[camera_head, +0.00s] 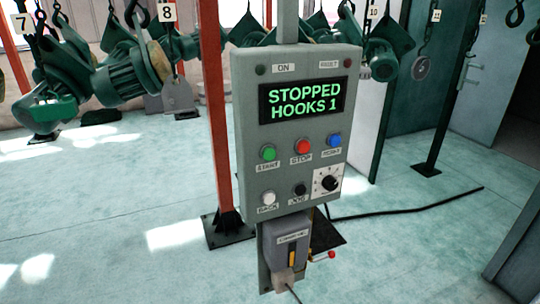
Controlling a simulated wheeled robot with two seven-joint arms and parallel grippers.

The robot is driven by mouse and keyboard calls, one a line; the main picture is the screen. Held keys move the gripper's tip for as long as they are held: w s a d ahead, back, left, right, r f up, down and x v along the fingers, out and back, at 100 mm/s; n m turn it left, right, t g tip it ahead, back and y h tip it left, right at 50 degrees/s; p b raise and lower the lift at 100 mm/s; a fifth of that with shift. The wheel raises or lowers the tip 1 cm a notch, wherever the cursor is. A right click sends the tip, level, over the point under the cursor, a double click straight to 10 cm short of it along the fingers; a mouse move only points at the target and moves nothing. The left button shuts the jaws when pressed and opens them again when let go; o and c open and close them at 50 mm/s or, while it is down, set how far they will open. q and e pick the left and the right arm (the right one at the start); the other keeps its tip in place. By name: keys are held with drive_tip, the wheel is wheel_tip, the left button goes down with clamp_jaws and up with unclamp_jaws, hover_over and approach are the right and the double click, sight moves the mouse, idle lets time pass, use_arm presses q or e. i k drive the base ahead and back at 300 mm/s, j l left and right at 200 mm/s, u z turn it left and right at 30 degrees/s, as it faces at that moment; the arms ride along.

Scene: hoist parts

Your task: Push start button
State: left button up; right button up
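A grey control panel (255,95) stands upright on a post in the middle of the view. Its green start button (268,153) is on the left of the upper button row, above a label reading START. A red stop button (303,147) and a blue button (334,141) sit to its right. The display (303,100) reads "STOPPED HOOKS 1" in green letters. Neither of my grippers shows in the view.
A white BACK button (268,198), a black JOG button (300,189) and a dial (328,183) are lower on the panel. An orange-red post (213,100) stands just left. Green hoist parts (125,75) hang behind. A black cable (410,209) lies on the floor.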

sight(268, 154)
drive_tip(key=z, duration=0.2)
drive_tip(key=i+j+z, duration=0.1)
drive_tip(key=j+z, duration=0.35)
drive_tip(key=j, duration=0.15)
drive_tip(key=j+z, duration=0.45)
drive_tip(key=j, duration=0.15)
drive_tip(key=k+j, duration=0.1)
drive_tip(key=j, duration=0.5)
drive_tip(key=j+z, duration=0.1)
drive_tip(key=j, duration=0.5)
drive_tip(key=k, duration=0.05)
